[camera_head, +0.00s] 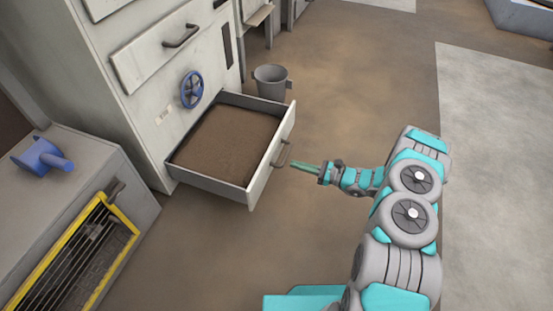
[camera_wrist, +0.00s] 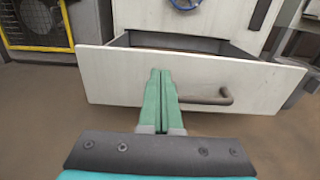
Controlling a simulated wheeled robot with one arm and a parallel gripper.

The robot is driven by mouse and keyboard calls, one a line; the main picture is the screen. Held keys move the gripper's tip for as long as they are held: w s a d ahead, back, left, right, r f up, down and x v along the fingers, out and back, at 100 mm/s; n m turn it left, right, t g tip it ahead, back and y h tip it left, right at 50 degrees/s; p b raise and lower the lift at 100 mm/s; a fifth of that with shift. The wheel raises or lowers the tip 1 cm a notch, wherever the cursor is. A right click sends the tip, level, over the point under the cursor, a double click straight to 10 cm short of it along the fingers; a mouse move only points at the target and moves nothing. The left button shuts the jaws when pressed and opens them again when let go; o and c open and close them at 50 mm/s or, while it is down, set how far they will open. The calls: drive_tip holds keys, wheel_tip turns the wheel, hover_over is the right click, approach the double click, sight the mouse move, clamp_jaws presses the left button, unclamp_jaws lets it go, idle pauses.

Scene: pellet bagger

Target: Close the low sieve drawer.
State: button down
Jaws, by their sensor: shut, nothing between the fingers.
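The low sieve drawer (camera_head: 259,178) is pulled out from the base of the pale cabinet, with brown material filling its inside. Its white front panel with a bar handle (camera_head: 281,153) faces my arm. In the wrist view the drawer front (camera_wrist: 118,88) spans the picture, and the handle (camera_wrist: 212,97) sits just right of my fingers. My gripper (camera_head: 295,165) is shut and empty, pointing at the drawer front close to the handle. It also shows in the wrist view (camera_wrist: 160,75), fingers together. I cannot tell whether the fingertips touch the panel.
A blue handwheel (camera_head: 191,89) is on the cabinet above the drawer, and a closed upper drawer (camera_head: 170,45) is higher up. A grey bucket (camera_head: 270,82) stands behind the open drawer. A low unit with a yellow-framed grille (camera_head: 75,255) is at left. The floor in front is clear.

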sight(268, 156)
drive_tip(key=x, duration=0.8)
drive_tip(key=shift+w+a, duration=0.1)
drive_tip(key=shift+a, duration=0.1)
